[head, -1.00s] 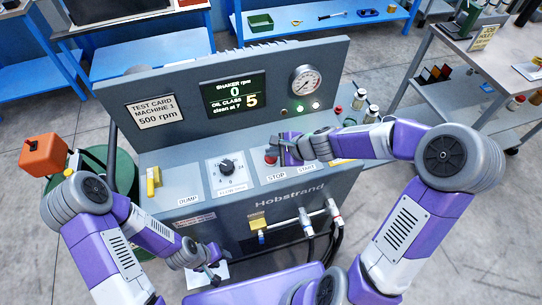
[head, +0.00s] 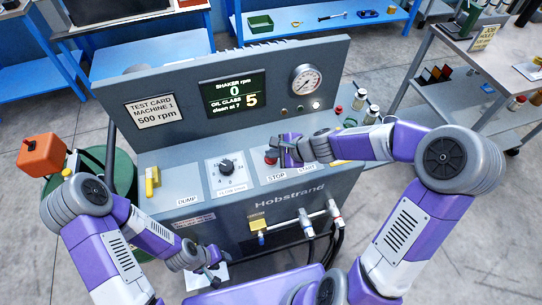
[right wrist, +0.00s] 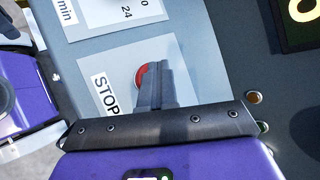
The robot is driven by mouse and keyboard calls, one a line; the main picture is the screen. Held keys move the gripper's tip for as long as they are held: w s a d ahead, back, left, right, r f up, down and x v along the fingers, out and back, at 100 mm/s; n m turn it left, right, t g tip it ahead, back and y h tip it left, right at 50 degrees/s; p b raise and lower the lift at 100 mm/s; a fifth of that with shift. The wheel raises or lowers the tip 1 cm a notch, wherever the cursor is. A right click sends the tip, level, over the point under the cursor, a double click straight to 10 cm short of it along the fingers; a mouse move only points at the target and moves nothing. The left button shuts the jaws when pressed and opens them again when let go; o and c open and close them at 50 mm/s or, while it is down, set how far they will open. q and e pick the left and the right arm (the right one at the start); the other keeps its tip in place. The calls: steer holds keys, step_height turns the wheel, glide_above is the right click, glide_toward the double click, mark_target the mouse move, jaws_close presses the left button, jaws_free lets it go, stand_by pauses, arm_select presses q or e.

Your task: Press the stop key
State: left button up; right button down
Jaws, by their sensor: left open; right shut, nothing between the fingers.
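The red stop key (head: 270,158) sits on the sloping panel above the STOP label (head: 276,177). My right gripper (head: 274,151) is shut and empty, with its fingertips at the key. In the right wrist view the fingers (right wrist: 153,82) cover much of the red key (right wrist: 140,76); only its edge shows beside them. Whether the tips touch or press it I cannot tell. The display (head: 234,93) reads shaker rpm 0 and oil glass 5, clean at 7. My left gripper (head: 216,273) is open and empty, low in front of the machine.
The START label (head: 307,169) is right of STOP, its key hidden by my right arm. A dial (head: 227,167) and a yellow dump handle (head: 152,181) lie to the left. A gauge (head: 305,80) stands above. Hoses and valves (head: 305,222) stick out of the front.

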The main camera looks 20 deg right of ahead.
mark_target(273, 160)
steer(key=shift+r, duration=0.1)
steer(key=shift+r+p, duration=0.75)
steer(key=shift+p, duration=0.05)
step_height(273, 160, up, 5)
steer(key=p, duration=0.4)
steer(key=shift+p, duration=0.3)
steer(key=shift+s+f, duration=0.1)
stand_by(0.4)
